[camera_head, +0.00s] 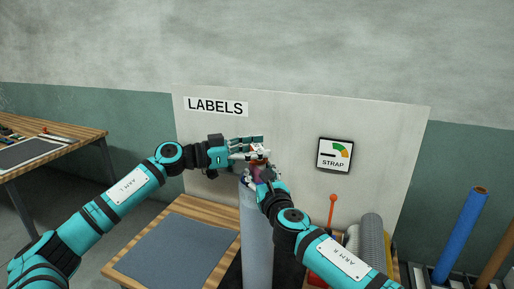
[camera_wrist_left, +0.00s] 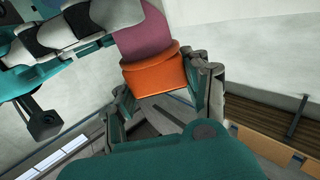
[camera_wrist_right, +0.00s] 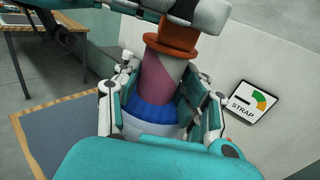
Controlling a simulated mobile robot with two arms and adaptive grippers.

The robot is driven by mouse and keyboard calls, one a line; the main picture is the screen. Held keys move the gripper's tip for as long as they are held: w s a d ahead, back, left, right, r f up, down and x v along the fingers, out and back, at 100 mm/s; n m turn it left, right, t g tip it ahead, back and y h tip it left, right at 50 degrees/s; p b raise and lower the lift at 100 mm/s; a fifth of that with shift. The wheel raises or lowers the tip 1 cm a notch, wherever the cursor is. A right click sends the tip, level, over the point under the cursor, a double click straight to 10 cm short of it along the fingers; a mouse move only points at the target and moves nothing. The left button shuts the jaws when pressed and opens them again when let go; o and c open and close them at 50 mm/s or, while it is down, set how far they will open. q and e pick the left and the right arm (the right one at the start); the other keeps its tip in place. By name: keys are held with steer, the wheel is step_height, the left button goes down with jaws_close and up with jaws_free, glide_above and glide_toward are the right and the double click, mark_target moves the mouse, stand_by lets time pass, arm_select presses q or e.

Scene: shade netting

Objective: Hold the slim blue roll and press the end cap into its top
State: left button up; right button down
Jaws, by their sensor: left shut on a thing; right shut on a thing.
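An upright pale grey-blue roll (camera_head: 256,235) stands in front of the panel. In the right wrist view its top has a blue band (camera_wrist_right: 152,115), with a pinkish-purple core (camera_wrist_right: 160,82) rising from it. My right gripper (camera_head: 262,174) is shut around this upper part; its fingers flank it in the right wrist view (camera_wrist_right: 155,100). The orange end cap (camera_wrist_left: 155,75) is between the fingers of my left gripper (camera_head: 257,149), which is shut on it. The cap (camera_wrist_right: 178,38) is at the core's top end, apparently touching; I cannot tell how far it is in.
A wooden table with a grey mat (camera_head: 175,250) is left of the roll. The panel behind carries a LABELS sign (camera_head: 216,106) and a STRAP gauge (camera_head: 335,155). A red-handled lever (camera_head: 332,210), grey rolls (camera_head: 372,240) and a leaning blue roll (camera_head: 460,235) are at right.

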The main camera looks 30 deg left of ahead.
arm_select(q)
steer(key=shift+f, duration=0.25)
steer(key=o, duration=1)
steer(key=shift+r, duration=0.1)
steer(key=shift+a, duration=0.1)
steer(key=shift+s+a, duration=0.35)
steer(key=v, duration=1.1)
steer(key=shift+r, duration=0.1)
arm_select(e)
steer(key=c, duration=0.7)
jaws_free()
steer(key=shift+o, duration=0.2)
